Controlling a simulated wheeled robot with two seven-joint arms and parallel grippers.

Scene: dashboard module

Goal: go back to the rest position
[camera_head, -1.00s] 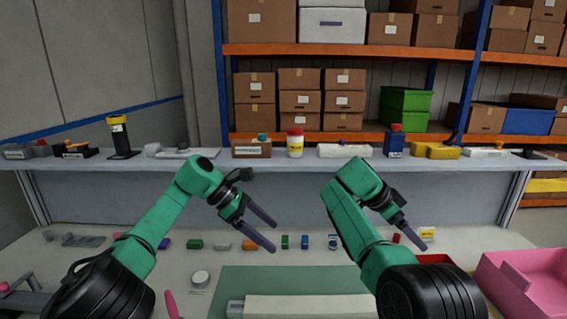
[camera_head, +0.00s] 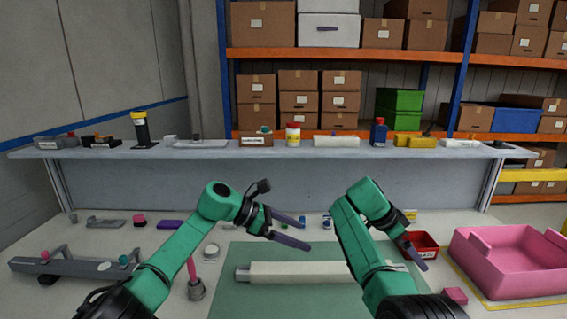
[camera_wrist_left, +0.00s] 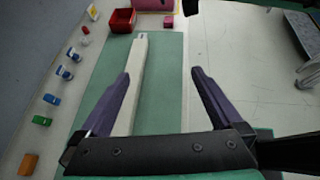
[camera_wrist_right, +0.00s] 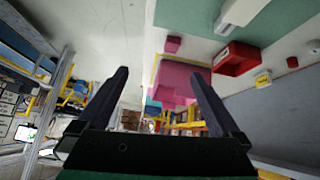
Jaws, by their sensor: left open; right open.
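My left gripper (camera_head: 299,233) is open and empty, held above the back part of the green mat (camera_head: 228,292). In the left wrist view its fingers (camera_wrist_left: 160,76) stand wide apart, with the long cream dashboard module (camera_wrist_left: 134,90) on the mat below between them. My right gripper (camera_head: 424,256) is open and empty, near the small red bin (camera_head: 426,241). In the right wrist view its spread fingers (camera_wrist_right: 157,72) have nothing between them. The module (camera_head: 305,273) lies on the mat, its right end hidden behind my right arm.
A pink tray (camera_head: 510,262) stands at the right, with a small pink block (camera_head: 455,296) beside it. A long grey fixture (camera_head: 75,267) lies at the left. Several small coloured parts line the back, under a grey shelf (camera_head: 220,152) holding bottles and boxes.

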